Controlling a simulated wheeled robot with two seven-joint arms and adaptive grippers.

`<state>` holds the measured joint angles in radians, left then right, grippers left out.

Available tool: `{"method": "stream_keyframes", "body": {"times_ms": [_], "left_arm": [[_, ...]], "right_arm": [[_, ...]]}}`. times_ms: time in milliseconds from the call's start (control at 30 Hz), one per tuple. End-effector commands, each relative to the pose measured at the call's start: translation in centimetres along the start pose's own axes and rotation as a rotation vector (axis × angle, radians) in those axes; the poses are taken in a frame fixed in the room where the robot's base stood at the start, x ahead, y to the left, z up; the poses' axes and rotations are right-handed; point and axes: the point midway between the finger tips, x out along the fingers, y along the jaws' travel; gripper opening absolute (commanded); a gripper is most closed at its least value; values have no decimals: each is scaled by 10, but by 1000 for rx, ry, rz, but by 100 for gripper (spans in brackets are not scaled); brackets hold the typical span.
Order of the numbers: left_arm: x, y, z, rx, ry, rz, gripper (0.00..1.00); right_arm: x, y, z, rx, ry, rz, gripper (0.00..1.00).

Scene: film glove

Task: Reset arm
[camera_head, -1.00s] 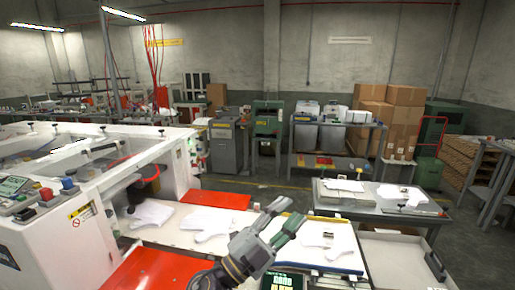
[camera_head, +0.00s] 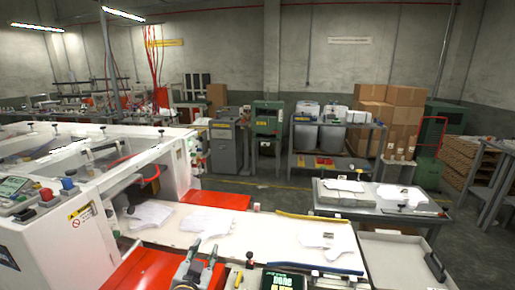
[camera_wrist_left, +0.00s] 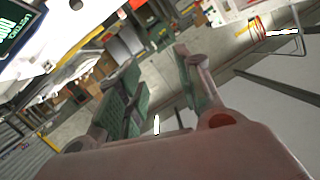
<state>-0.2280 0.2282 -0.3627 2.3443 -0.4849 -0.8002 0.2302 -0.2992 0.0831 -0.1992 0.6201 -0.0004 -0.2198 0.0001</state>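My left gripper (camera_head: 201,257) is at the bottom of the head view, pointing up and away over the near edge of the white table (camera_head: 262,228). In the left wrist view its two green-padded fingers (camera_wrist_left: 156,66) stand apart with nothing between them, so it is open and empty. White film gloves lie flat on the table: one at the left (camera_head: 149,214), one in the middle (camera_head: 207,222), and one at the right (camera_head: 326,236) between a yellow strip and a blue strip. My right gripper is in neither view.
A large white machine (camera_head: 60,222) stands at the left, with red panels (camera_head: 217,200) beside the table. A dark display (camera_head: 283,281) sits at the near edge. A grey cart (camera_head: 375,203) stands at the right. Floor shows beyond the table.

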Motion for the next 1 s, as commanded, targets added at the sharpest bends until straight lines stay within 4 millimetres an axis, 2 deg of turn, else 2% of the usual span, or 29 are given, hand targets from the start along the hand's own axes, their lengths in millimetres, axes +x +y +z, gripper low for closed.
{"method": "stream_keyframes", "body": {"times_ms": [100,267,533,700,1000], "left_arm": [[-10,-4,42,-36,-149,7,36],[-31,-6,94,-76,-345,30,36],[-84,1,173,-130,-667,107,36],[-116,6,202,-151,-809,158,36],[-154,13,229,-170,-961,224,36]], "right_arm": [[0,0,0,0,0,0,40],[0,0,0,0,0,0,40],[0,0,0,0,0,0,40],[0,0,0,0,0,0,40],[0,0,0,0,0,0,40]]}}
